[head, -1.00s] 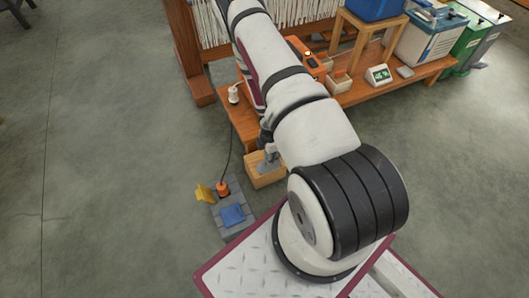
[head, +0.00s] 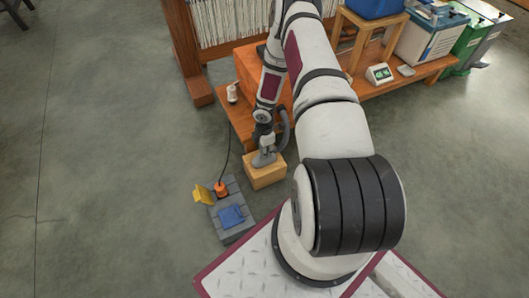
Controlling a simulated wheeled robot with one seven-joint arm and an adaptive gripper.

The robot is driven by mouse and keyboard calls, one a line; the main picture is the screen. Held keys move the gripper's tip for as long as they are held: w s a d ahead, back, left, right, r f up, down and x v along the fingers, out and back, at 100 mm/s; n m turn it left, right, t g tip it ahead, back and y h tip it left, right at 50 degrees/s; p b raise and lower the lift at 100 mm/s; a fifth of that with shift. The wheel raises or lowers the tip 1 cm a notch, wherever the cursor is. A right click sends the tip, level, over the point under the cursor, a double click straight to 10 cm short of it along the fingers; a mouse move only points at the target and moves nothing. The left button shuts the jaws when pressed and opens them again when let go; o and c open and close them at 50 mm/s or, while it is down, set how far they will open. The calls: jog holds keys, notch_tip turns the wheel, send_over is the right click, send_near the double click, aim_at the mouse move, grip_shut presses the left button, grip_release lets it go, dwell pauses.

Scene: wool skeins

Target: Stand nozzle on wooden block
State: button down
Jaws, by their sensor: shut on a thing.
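The wooden block (head: 266,176) is a pale, squared box shape at the near end of the low bench. My gripper (head: 265,143) points down over its top and is shut. Below the fingers is a small grey piece with a flared foot, which looks like the nozzle (head: 263,159). It is at the block's top face, toward the left side. The fingers and the nozzle are small and similar in grey, so I cannot tell whether the foot rests flat on the wood.
A grey slab (head: 236,232) on the floor at front left carries an orange corded object (head: 221,189), a yellow piece (head: 203,194) and a blue pad (head: 231,216). A small white item (head: 232,93) stands on the bench (head: 237,118). The floor to the left is clear.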

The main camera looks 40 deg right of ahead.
jog(key=shift+f, duration=0.15)
jog(key=c, duration=1.2)
grip_release()
